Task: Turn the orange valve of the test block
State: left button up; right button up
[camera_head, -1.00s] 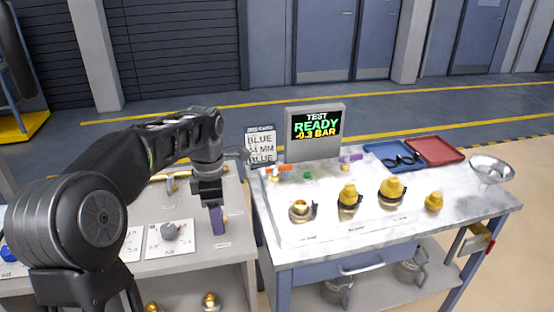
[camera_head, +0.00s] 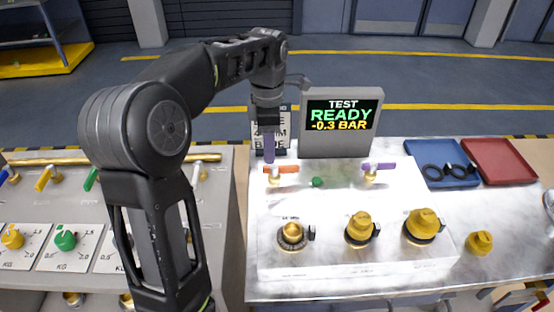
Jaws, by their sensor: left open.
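The orange valve (camera_head: 284,169) is a small lever on a brass fitting at the back left of the white test block (camera_head: 350,262). My left gripper (camera_head: 269,158) points down just above the left end of the orange lever; its purple finger pad faces the camera. It is open, and I cannot tell whether it touches the lever. The test screen (camera_head: 341,117) behind reads TEST READY -0.3 BAR. My right gripper is not in view.
A purple valve (camera_head: 379,167) and a green knob (camera_head: 317,182) stand right of the orange valve. Several brass fittings (camera_head: 362,228) line the front. A blue tray (camera_head: 441,178) with black rings and a red tray (camera_head: 499,161) lie at the right. A sign stands behind my gripper.

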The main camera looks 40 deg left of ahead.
aim_at(269, 166)
pick_arm(q)
jog(key=shift+s, duration=0.15)
jog(key=shift+f+p, duration=0.35)
jog(key=shift+f, duration=3.55)
grip_shut()
